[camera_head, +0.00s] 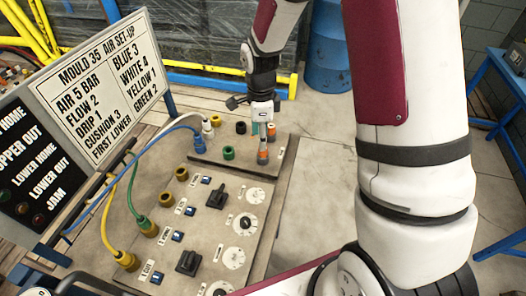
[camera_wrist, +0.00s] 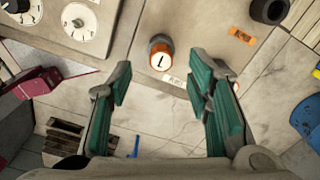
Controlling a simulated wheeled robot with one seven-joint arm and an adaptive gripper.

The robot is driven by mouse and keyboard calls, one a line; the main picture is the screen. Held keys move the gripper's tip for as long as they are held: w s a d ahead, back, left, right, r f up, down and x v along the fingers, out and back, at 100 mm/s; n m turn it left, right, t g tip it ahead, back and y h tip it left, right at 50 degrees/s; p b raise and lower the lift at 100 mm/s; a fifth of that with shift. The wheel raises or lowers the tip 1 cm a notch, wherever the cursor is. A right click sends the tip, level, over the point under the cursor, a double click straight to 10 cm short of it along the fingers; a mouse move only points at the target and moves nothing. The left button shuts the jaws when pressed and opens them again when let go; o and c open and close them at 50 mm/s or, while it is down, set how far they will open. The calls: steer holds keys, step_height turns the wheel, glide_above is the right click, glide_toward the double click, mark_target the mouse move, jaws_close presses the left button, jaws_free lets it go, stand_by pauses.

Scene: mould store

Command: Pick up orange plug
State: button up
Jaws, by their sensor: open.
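The orange plug (camera_head: 262,157) stands on the near right part of the panel's far section. In the wrist view the orange plug (camera_wrist: 160,55) shows a white top marked with a dark stroke. My gripper (camera_head: 262,138) points down just above it in the head view. In the wrist view my gripper (camera_wrist: 163,80) has its two teal-padded fingers wide apart, with nothing between them. The plug appears just beyond the fingertips, roughly centred. Contact is not visible.
The panel (camera_head: 165,262) carries a green socket (camera_head: 228,152), a black socket (camera_head: 241,127), dials, switches and yellow, green, blue and white hose connectors to the left. A sign board (camera_head: 95,80) stands at left. A blue drum (camera_head: 328,50) stands behind. Floor right of the panel is clear.

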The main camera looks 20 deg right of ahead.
mark_target(263, 153)
steer(key=shift+w+f+p, duration=0.1)
steer(key=shift+f+p, duration=0.45)
steer(key=shift+f, duration=2.1)
jaws_close()
